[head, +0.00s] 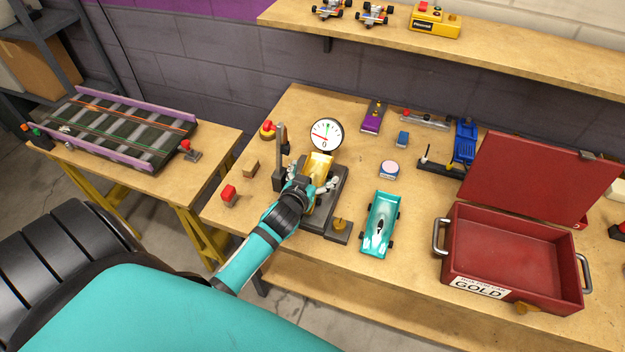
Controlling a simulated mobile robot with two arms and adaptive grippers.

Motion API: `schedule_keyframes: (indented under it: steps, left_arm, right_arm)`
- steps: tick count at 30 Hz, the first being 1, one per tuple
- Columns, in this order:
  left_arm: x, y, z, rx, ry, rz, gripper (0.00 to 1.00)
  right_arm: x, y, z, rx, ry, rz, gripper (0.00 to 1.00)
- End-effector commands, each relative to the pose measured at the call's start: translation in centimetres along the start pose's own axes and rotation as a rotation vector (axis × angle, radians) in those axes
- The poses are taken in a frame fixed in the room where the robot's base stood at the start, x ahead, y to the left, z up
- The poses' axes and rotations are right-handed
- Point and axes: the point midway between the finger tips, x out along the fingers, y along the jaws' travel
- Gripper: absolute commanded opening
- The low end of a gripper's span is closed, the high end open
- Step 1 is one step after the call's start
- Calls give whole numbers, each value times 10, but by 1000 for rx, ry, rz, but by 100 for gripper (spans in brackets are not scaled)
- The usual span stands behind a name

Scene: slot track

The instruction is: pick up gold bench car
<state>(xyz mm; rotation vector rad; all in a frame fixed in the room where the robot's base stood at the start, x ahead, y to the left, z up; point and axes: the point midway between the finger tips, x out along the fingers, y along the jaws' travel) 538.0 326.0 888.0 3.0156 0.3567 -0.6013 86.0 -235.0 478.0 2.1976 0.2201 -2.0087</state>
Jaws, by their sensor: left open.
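The gold car (319,163) sits on a dark bench fixture (338,207) below a round white dial gauge (326,134). Only its far part shows clearly; my left gripper hides much of the rest. My left gripper (318,186) is open at the near end of the car, with its fingers spread to either side. I cannot tell whether the fingers touch it. My right gripper is not in view.
A teal car (380,224) stands just right of the fixture. An open, empty red box labelled GOLD (512,262) is at the right. A red-topped block (230,194) and small wooden block (251,167) lie left. A shelf (500,53) overhangs the back.

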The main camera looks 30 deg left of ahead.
Motion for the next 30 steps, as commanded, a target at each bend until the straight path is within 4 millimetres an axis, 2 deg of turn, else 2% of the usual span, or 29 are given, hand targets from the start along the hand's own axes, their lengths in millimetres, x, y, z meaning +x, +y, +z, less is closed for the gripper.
schedule_keyframes:
  steps: [4, 19, 30]
  left_arm:
    - [0, 0, 0, 0, 0, 0, 91]
    - [0, 0, 1, 0, -1, 0, 27]
    - [-2, 0, -6, 0, 2, 0, 27]
  right_arm:
    - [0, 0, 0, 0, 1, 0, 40]
    - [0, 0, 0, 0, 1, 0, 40]
    - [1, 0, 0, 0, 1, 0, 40]
